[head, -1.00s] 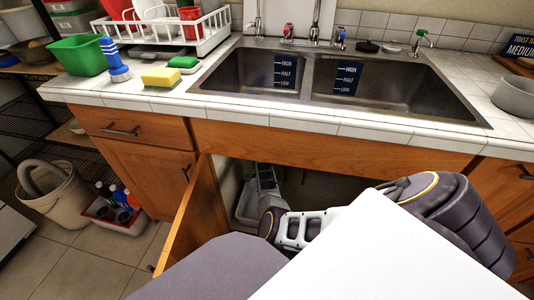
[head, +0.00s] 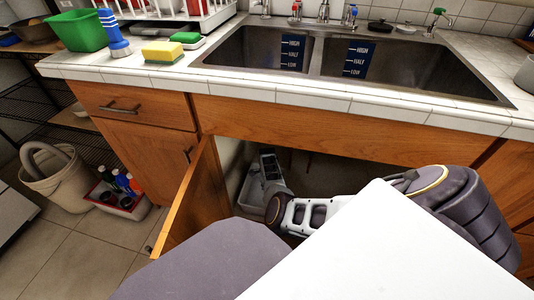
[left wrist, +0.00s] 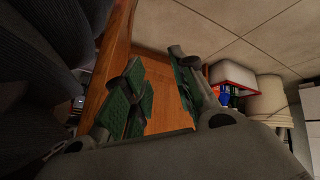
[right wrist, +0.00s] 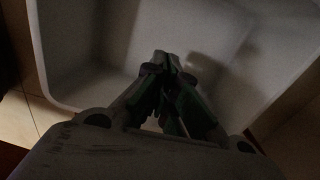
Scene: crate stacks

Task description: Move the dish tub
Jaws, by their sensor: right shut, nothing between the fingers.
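The dish tub (head: 247,194) is a pale grey, open-topped tub on the floor of the open cabinet under the sink. It fills much of the right wrist view (right wrist: 52,62), with its inner walls and rim showing. My right arm reaches into the cabinet, and its gripper (head: 269,166) is at the tub. In the right wrist view this gripper (right wrist: 166,62) is shut and empty, its fingertips in front of the tub's interior; contact is unclear. My left gripper (left wrist: 157,66) is open, with a wooden cabinet door panel (left wrist: 166,104) behind and between its fingers. It is hidden in the head view.
The open cabinet door (head: 187,200) stands left of the opening. A beige bucket (head: 60,178) and a red-and-white caddy with bottles (head: 118,197) stand on the floor at left. The sink counter (head: 150,72) overhangs the cabinet. Floor between door and caddy is clear.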

